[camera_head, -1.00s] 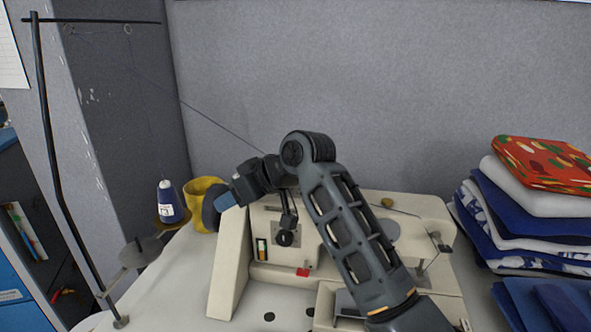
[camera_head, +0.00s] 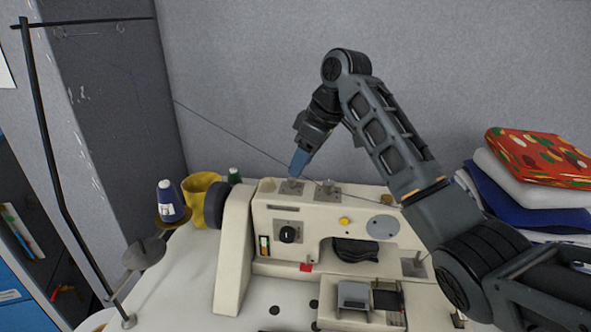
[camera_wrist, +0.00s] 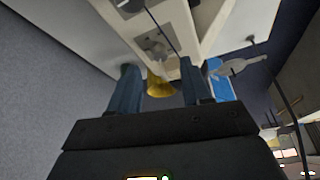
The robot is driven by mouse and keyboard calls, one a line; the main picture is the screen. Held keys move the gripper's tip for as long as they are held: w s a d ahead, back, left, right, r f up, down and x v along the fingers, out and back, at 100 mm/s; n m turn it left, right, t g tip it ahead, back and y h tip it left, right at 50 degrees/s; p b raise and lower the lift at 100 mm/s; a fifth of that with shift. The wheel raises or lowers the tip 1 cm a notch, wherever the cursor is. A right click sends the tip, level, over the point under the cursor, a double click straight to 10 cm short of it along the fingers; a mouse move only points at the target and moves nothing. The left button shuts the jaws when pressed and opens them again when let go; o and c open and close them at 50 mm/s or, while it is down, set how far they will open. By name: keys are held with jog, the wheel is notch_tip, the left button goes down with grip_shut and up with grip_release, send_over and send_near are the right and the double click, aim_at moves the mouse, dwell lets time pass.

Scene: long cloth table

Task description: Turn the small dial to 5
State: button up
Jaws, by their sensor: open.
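The cream sewing machine (camera_head: 345,218) stands on the table. A small black dial (camera_head: 287,234) on a square grey plate faces front on its left part. Its numbers are too small to read. Two small metal fittings, a left one (camera_head: 290,187) and a right one (camera_head: 327,190), sit on its top edge. My gripper (camera_head: 299,172) points down just above the left fitting; whether it touches cannot be told. In the wrist view my gripper (camera_wrist: 158,85) has its fingers apart, with the machine's top beyond them and nothing visibly held.
A thread runs across toward the machine. Folded cloths (camera_head: 545,200) are stacked at the right.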

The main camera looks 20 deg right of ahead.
aim_at(293, 180)
jog(key=shift+p+x, duration=0.3)
jog(key=shift+x, duration=1.8)
jog(key=shift+c, duration=0.2)
grip_shut()
